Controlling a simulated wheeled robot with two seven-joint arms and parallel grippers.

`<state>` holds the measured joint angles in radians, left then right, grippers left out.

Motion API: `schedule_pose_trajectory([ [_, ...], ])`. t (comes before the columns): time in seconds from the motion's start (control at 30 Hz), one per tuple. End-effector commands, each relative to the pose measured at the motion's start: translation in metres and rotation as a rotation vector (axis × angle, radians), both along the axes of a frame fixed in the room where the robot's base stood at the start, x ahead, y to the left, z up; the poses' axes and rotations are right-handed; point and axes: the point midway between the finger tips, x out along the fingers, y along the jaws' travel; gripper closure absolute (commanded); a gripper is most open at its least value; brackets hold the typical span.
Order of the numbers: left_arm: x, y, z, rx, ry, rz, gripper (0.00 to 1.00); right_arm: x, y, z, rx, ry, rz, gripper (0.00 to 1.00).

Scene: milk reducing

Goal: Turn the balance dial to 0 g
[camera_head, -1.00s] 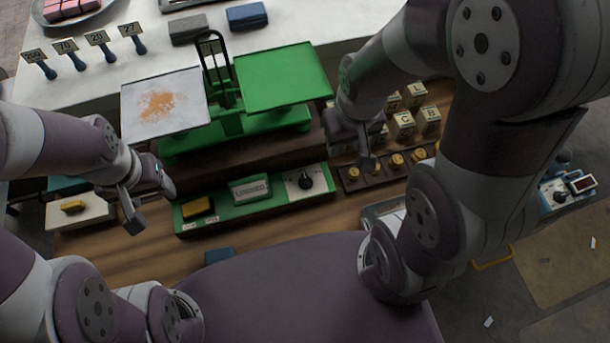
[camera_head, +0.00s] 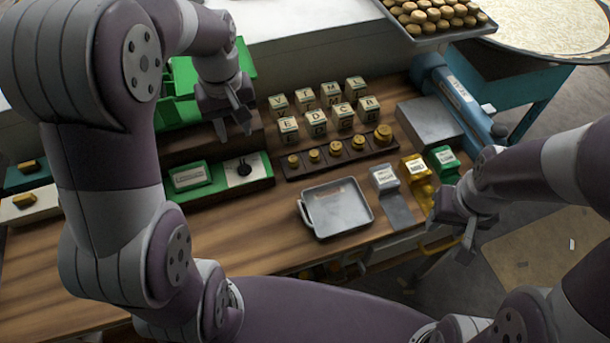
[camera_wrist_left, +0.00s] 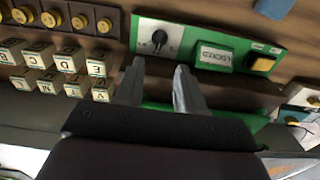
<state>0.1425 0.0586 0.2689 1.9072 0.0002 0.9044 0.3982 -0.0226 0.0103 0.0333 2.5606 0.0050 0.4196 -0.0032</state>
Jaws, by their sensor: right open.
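The dial is a black knob (camera_head: 243,168) on a white plate, at the right end of a green control panel (camera_head: 208,196). The knob also shows in the left wrist view (camera_wrist_left: 160,38), just beyond the fingertips. Its exact setting is too small to read. My left gripper (camera_head: 238,125) is open and empty, above and behind the dial in the head view. Its two fingers (camera_wrist_left: 158,78) are apart and touch nothing visible. The green balance (camera_head: 180,85) is largely hidden behind my left arm. My right gripper (camera_head: 455,240) is open and empty at the right, beside the table's edge.
A plate reading LOCKED (camera_wrist_left: 214,56) and a yellow button (camera_wrist_left: 262,64) share the panel. Letter blocks (camera_head: 343,116) and a rack of brass weights (camera_head: 337,151) stand right of the dial. A metal tray (camera_head: 337,207) lies in front. Bare wood is at front left.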

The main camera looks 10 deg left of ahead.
Motion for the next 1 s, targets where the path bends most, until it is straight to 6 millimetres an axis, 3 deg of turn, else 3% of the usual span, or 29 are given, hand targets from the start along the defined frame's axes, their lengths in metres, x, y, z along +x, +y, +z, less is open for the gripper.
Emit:
schedule_pose_trajectory([
  [0.17,0.0,0.001,-0.019,-0.001,0.009,0.012,0.62,0.0,0.0,0.002,0.0,-0.001,0.0,0.57],
  [0.4,0.0,0.002,-0.08,-0.001,0.01,0.01,0.62,0.0,0.0,0.009,0.0,-0.001,0.0,0.57],
  [0.6,0.0,0.002,-0.116,-0.001,0.006,0.009,0.62,0.0,0.0,0.012,0.0,-0.001,0.0,0.57],
  [0.97,0.001,0.002,-0.126,0.0,0.002,0.009,0.62,0.0,0.0,0.012,0.0,0.0,0.0,0.57],
  [1.0,0.001,0.002,-0.126,0.0,0.002,0.009,0.71,0.0,0.0,0.012,0.0,0.0,0.0,0.57],
])
